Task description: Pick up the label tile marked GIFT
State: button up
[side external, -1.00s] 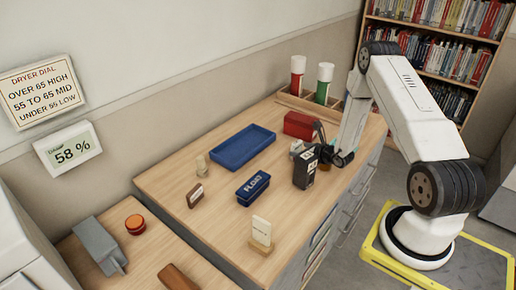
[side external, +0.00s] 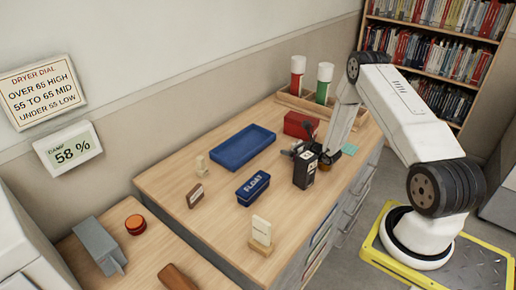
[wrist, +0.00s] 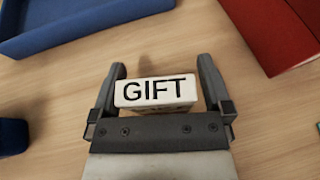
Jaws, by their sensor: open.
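The GIFT label tile (wrist: 155,91) is a small white block with black letters. In the wrist view it lies between the two fingers of my gripper (wrist: 161,70). The fingers are open, one on each side, with a small gap visible at the right; whether the left finger touches it I cannot tell. In the side view my gripper (side external: 298,149) is low over the table behind a black box (side external: 304,174). The tile is not clear there.
A blue tray (side external: 243,147) and a red box (side external: 300,124) lie beyond my gripper. A navy FLOAT box (side external: 253,189) is to the left. A teal piece (side external: 349,149) lies near the table edge. A tile on a wooden stand (side external: 261,232) is nearer the camera.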

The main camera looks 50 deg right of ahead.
jog(key=shift+c, duration=0.2)
jog(key=c, duration=1.2)
jog(key=shift+r, duration=0.15)
jog(key=shift+r, duration=4.85)
